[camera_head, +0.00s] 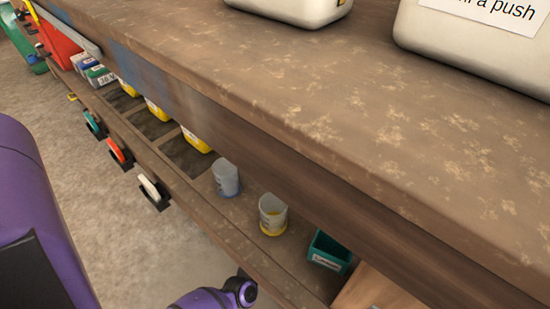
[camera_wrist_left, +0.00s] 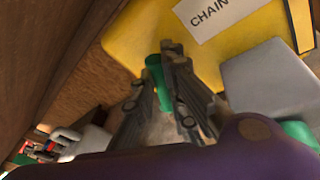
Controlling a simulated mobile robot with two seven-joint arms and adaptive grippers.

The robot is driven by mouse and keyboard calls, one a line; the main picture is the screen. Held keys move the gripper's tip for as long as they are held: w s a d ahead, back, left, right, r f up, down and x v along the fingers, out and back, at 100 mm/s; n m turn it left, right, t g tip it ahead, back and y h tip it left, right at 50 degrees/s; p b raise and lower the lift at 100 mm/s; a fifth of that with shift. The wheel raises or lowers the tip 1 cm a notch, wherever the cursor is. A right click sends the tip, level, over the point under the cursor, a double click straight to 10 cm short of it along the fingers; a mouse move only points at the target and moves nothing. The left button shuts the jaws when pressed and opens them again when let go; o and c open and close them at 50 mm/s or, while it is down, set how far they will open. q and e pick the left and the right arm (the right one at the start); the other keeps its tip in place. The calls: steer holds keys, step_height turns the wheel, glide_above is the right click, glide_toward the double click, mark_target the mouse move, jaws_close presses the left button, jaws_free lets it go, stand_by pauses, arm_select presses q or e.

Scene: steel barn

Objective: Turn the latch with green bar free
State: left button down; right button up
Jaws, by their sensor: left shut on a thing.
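My left gripper (camera_wrist_left: 160,78) shows in the left wrist view, its fingers closed around a short green bar (camera_wrist_left: 154,72). The bar sits in front of a yellow thing (camera_wrist_left: 140,38) with a white label reading "CHAIN". What the bar is fixed to is mostly hidden by the fingers. In the head view neither gripper's fingers show. Three handles on dark plates sit along the lower shelf's front edge: a teal one (camera_head: 93,124), a red one (camera_head: 118,153) and a white one (camera_head: 151,189). I cannot tell whether the gripped bar is among these.
The thick worktop (camera_head: 300,95) overhangs the lower shelf (camera_head: 245,215). On the shelf stand yellow bins, a grey cup (camera_head: 226,178), a yellow-based cup (camera_head: 272,214) and a teal box (camera_head: 329,252). Pale containers (camera_head: 480,40) stand on top. Concrete floor (camera_head: 75,190) is open at left.

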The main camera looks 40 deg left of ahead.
arm_select(q)
steer(key=shift+a+r+n+g+h, duration=0.15)
steer(key=shift+a+n+g+h, duration=0.1)
steer(key=shift+a+n, duration=0.5)
steer(key=shift+a+r+n+g+h, duration=0.2)
steer(key=shift+a+n+h, duration=0.15)
steer(key=shift+n, duration=0.7)
steer(key=shift+a+r+n+g+h, duration=0.15)
steer(key=shift+a+n+g+h, duration=0.1)
steer(key=shift+a+n, duration=0.5)
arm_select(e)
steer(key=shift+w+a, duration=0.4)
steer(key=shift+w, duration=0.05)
arm_select(q)
steer(key=shift+d, duration=0.15)
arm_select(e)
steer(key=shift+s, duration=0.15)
arm_select(q)
steer(key=c, duration=1.8)
jaws_free()
steer(key=shift+o, duration=0.2)
steer(key=shift+w, duration=0.1)
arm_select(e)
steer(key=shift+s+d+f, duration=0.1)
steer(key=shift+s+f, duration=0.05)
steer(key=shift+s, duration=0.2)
